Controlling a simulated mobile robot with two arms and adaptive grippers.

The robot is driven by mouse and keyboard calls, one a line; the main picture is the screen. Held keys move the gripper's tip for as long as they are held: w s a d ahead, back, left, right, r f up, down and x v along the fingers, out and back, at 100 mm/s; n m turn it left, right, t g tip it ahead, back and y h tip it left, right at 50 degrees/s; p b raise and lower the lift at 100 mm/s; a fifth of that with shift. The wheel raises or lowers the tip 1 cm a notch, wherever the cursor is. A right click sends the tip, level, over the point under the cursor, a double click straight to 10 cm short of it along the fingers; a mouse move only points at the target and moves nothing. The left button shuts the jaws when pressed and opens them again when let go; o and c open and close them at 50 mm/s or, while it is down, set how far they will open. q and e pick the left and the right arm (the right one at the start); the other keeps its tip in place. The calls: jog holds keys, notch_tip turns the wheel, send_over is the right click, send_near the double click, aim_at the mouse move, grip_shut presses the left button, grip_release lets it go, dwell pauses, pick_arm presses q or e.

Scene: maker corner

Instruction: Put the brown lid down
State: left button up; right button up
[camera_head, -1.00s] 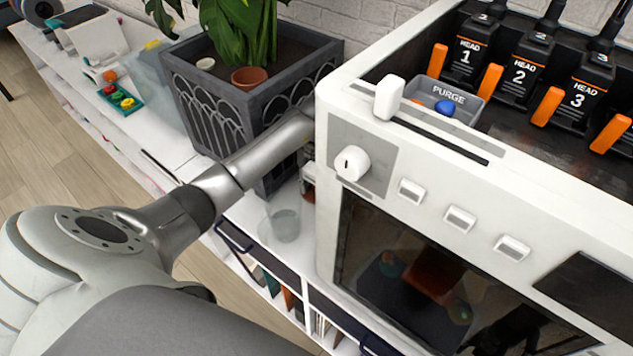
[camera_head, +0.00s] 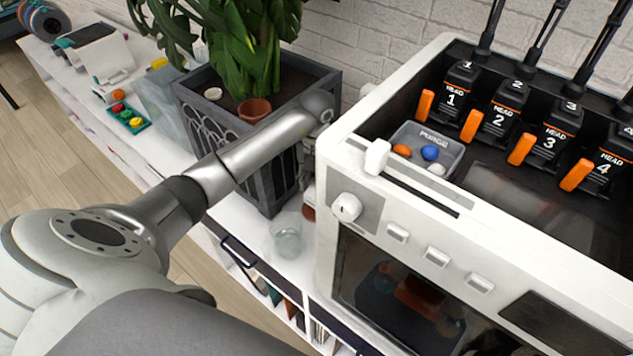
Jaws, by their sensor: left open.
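My left arm reaches in from the left, and its wrist bends down between the planter and the white machine. My left gripper (camera_head: 308,185) points down there, open, partly hidden by the machine's edge. A small reddish-brown piece (camera_head: 308,212), which may be the brown lid, shows just below the fingers at the white shelf top. Most of it is hidden behind the machine, so I cannot tell whether the fingers touch it. A clear glass (camera_head: 287,238) stands on the shelf just in front of it. My right gripper is not in view.
The white machine (camera_head: 350,175) with a purge bin (camera_head: 440,140) and several black heads fills the right. A dark planter (camera_head: 225,140) with a leafy plant stands behind my arm. A small terracotta pot (camera_head: 254,110) sits in it. A tray of coloured pieces (camera_head: 128,118) lies far left.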

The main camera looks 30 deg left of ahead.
pick_arm(q)
jog(key=shift+r+p, duration=0.65)
jog(key=shift+r, duration=0.75)
